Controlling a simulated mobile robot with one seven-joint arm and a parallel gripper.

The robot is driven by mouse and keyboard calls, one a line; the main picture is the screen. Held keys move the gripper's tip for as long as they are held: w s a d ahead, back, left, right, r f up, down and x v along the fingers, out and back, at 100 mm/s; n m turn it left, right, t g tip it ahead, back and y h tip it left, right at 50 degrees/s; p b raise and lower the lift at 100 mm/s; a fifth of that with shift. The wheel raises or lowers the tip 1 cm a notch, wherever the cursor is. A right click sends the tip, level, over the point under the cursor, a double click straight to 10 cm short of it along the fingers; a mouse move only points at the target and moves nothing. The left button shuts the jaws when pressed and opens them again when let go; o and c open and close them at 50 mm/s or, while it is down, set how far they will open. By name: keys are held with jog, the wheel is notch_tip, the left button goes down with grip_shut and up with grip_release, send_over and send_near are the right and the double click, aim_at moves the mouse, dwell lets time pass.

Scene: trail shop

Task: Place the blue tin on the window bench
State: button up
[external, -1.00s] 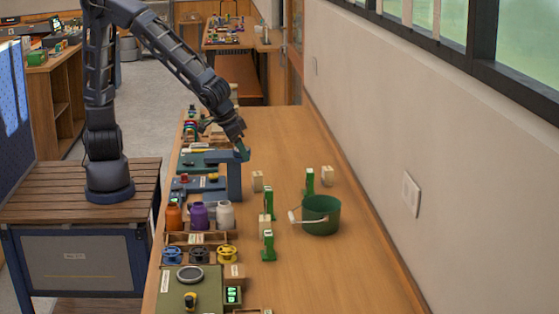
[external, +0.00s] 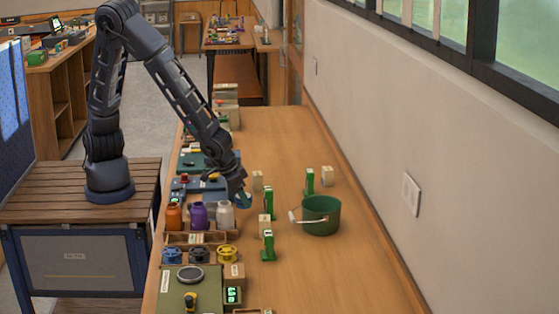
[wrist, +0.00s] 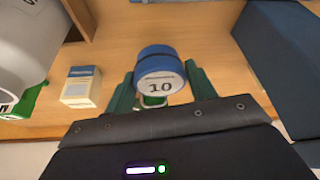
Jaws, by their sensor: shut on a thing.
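In the external view my gripper (external: 243,202) is low over the long wooden bench (external: 320,268) beside the wall and window, just right of the white jar. The tin is mostly hidden there, and I cannot tell whether it touches the bench top.
A dark green bucket (external: 321,217) stands to the right. Small green stands (external: 268,246) and cream boxes (external: 327,176) are near it. Orange, purple (external: 198,215) and white jars stand on the left. A blue block (wrist: 278,55) is close on the right in the wrist view. The front right bench is clear.

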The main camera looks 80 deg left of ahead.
aim_at(243, 208)
jog(key=shift+f, duration=2.05)
jog(key=shift+f, duration=0.15)
jog(key=o, duration=1)
jog(key=shift+v, duration=5.3)
jog(key=shift+o, duration=0.3)
jog(key=shift+v, duration=0.85)
